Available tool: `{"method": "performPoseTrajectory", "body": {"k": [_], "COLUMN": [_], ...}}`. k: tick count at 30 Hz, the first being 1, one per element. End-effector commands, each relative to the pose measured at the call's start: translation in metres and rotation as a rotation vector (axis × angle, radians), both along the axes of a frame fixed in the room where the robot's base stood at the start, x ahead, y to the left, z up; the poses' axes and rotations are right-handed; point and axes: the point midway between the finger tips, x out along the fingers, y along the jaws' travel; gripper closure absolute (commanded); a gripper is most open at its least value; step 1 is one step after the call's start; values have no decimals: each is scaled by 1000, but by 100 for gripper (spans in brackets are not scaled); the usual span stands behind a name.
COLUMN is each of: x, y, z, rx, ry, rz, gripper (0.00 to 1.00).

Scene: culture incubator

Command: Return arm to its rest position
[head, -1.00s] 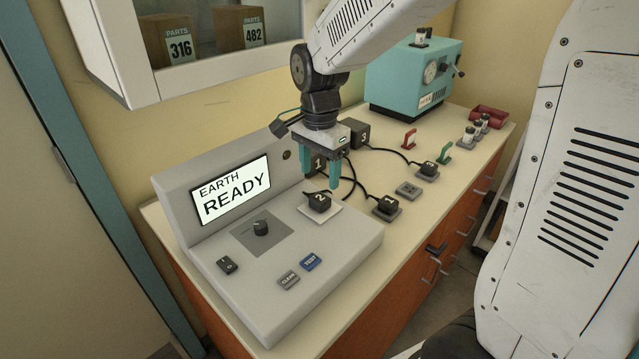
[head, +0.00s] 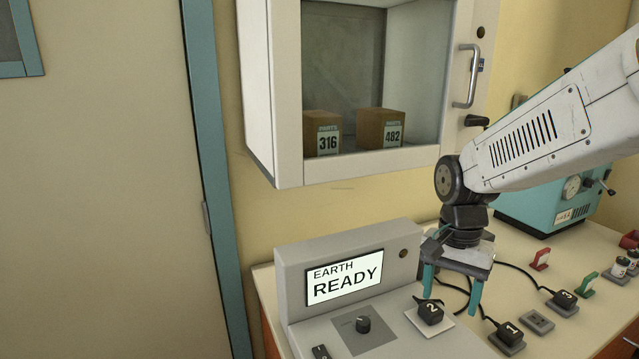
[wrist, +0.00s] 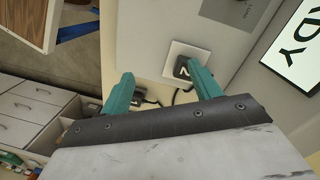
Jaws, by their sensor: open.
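My gripper (head: 452,290) has two teal fingers, spread apart and empty. The console (head: 292,285) has a screen (head: 345,278) reading EARTH READY. My arm reaches in from the right, bent at the wrist joint.
A red switch (head: 540,260), a green switch (head: 585,284) and a teal machine (head: 540,208) stand farther right. A wall cabinet (head: 272,100) holds boxes 316 and 482.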

Motion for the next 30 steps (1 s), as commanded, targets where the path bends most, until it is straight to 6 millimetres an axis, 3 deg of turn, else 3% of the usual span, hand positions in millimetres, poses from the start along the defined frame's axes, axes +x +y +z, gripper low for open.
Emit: {"method": "performPoseTrajectory", "body": {"k": [9,15,21,30], "x": [-101,-163,-190,-193], "y": [-14,-22,-26,-27], "z": [37,52,60,67], "rx": [45,41,11,-4], "ry": [-15,-79,-161,-199], "rz": [495,704,713,704], "gripper": [37,37,37,37]}}
